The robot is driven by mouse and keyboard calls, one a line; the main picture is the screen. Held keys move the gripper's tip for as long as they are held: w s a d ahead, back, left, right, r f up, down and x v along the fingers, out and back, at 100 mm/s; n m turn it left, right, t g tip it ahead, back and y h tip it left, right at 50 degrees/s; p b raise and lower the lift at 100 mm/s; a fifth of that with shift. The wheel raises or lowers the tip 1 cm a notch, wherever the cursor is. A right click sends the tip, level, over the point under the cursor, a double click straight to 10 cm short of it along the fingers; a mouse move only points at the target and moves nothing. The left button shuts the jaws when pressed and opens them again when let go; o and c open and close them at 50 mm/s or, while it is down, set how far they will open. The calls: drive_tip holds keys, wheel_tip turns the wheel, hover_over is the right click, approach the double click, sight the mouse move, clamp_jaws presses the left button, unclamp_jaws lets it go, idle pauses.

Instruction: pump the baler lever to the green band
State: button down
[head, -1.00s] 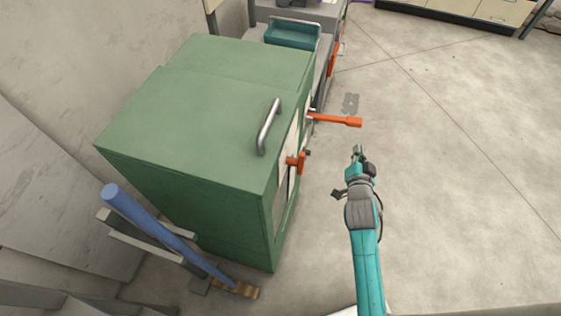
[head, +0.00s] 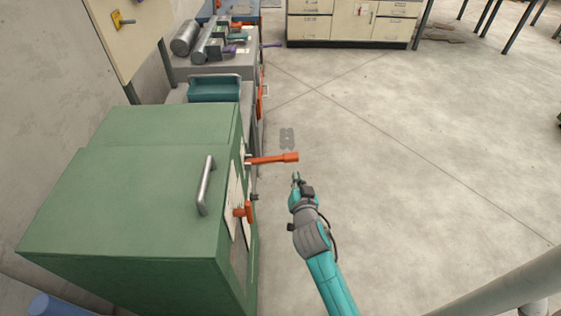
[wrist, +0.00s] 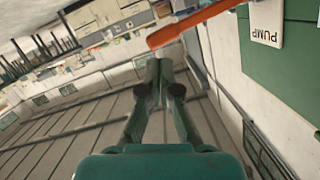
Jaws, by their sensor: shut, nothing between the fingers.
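The baler is a green box-shaped machine (head: 130,185) at the left in the head view. An orange lever (head: 273,159) sticks out to the right from its front face. In the wrist view the orange lever (wrist: 195,24) crosses the top, beside a white PUMP label (wrist: 267,24) on the green panel. My gripper (head: 296,177) is shut and empty, just below and apart from the lever's free end in the head view. In the wrist view its closed fingertips (wrist: 160,66) are below the lever end. I see no green band in these frames.
An orange knob (head: 244,211) and a metal handle (head: 205,186) are on the baler. A teal tray (head: 214,89) and a grey bench (head: 215,65) with parts stand behind it. Open concrete floor (head: 400,150) lies to the right.

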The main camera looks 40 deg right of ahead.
wheel_tip(320, 180, up, 7)
drive_tip(key=a+n+g+h, duration=0.1)
drive_tip(key=a+n, duration=0.1)
drive_tip(key=n, duration=0.1)
drive_tip(key=shift+w+a+n+h, duration=0.25)
drive_tip(key=shift+w+n+h, duration=0.05)
drive_tip(key=shift+n, duration=0.1)
hover_over(291, 157)
drive_tip(key=s+a, duration=0.1)
drive_tip(key=a, duration=0.1)
wheel_tip(291, 157, down, 2)
drive_tip(key=f, duration=0.1)
drive_tip(key=d+f, duration=0.1)
drive_tip(key=f, duration=0.1)
drive_tip(key=shift+f, duration=0.7)
drive_tip(key=shift+s+d+f, duration=0.1)
